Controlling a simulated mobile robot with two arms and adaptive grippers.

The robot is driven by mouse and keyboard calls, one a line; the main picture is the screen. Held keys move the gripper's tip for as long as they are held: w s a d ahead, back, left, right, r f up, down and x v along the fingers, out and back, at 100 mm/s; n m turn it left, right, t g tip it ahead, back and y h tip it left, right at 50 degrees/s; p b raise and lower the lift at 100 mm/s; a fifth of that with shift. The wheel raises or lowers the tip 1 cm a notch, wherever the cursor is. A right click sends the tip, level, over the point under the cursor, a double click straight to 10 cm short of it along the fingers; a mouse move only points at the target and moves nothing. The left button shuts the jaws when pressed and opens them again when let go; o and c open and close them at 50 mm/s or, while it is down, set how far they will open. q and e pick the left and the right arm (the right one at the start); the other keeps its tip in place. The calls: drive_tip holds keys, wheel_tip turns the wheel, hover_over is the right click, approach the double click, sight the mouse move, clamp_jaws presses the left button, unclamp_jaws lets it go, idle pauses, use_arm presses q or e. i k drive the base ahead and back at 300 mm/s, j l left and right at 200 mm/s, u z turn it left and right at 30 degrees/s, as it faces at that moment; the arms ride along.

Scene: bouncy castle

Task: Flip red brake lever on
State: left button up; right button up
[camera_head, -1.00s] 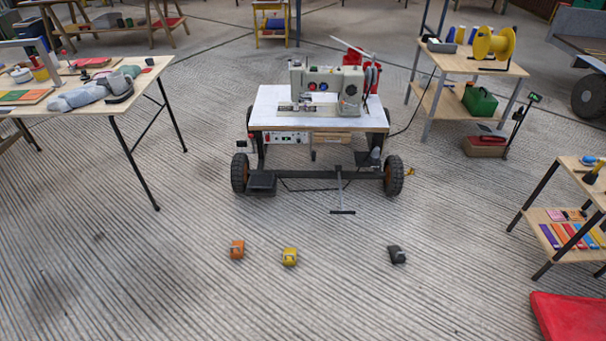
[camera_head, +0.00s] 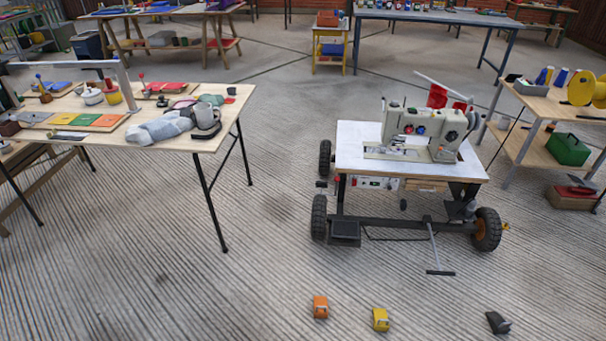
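The wheeled cart (camera_head: 352,150) with a sewing machine (camera_head: 428,132) on its white top stands right of centre. A small part with red on it (camera_head: 321,184) sticks out at the cart's left side by the rear wheel; it may be the red brake lever, but it is too small to tell its position. A control panel (camera_head: 376,183) with a small red spot sits under the cart's top. A black pedal (camera_head: 345,230) is low at the cart's front left. Neither of my grippers is in view.
A folding table (camera_head: 215,140) with cups, cloth and coloured boards stands at left. Orange (camera_head: 320,306), yellow (camera_head: 381,319) and dark (camera_head: 498,322) blocks lie on the floor before the cart. A shelf (camera_head: 540,100) stands at right. The floor between table and cart is clear.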

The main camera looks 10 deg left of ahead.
sight(321, 184)
drive_tip(key=i+j, duration=0.1)
drive_tip(key=j, duration=0.45)
drive_tip(key=i+j+z, duration=0.15)
drive_tip(key=j, duration=0.45)
drive_tip(key=i+j, duration=0.1)
drive_tip(key=j, duration=0.45)
drive_tip(key=i+j+z, duration=0.1)
drive_tip(key=j, duration=0.5)
